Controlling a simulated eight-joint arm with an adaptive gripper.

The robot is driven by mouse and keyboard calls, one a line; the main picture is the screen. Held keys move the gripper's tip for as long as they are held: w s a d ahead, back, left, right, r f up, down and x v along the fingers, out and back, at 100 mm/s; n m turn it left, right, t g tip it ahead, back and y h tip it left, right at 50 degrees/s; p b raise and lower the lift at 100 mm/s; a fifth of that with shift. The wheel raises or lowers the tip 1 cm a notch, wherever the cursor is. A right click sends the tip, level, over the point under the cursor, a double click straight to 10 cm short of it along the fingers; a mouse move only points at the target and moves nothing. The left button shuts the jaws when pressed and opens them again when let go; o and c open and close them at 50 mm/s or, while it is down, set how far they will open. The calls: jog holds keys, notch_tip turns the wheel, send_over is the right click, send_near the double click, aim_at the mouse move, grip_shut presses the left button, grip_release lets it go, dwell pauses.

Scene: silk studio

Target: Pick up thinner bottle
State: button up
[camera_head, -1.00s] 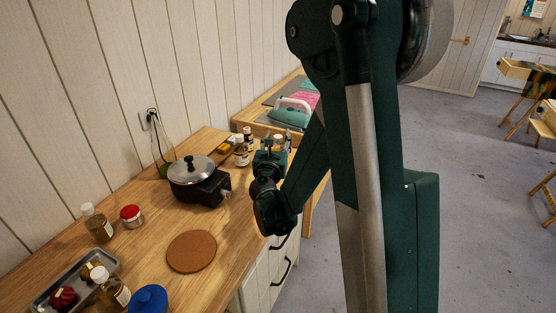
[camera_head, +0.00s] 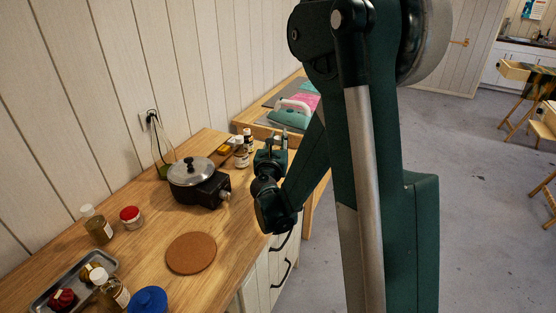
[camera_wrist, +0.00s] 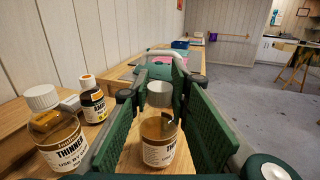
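In the wrist view my gripper (camera_wrist: 158,98) is open, with one green finger on each side of a bottle of amber liquid (camera_wrist: 158,152). This bottle has a pale cap and a partly covered white label starting "TH". It stands upright, and a gap shows beside it. Another amber bottle (camera_wrist: 60,140), labelled THINNER with a white cap, stands outside the left finger. In the head view my gripper (camera_head: 270,152) is low over the far right of the worktop and largely hides the bottle between its fingers. The other thinner bottle (camera_head: 241,157) stands to its left.
A small dark bottle (camera_wrist: 93,103) stands behind the left thinner bottle. A lidded black pot (camera_head: 191,172) on a burner, a cork mat (camera_head: 191,253) and a metal tray (camera_head: 42,300) occupy the wooden worktop (camera_head: 150,225). A green-and-white object (camera_head: 292,110) lies beyond.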

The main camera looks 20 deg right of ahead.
grip_shut()
jog(key=shift+r+p, duration=1.3)
jog(key=shift+r, duration=3.7)
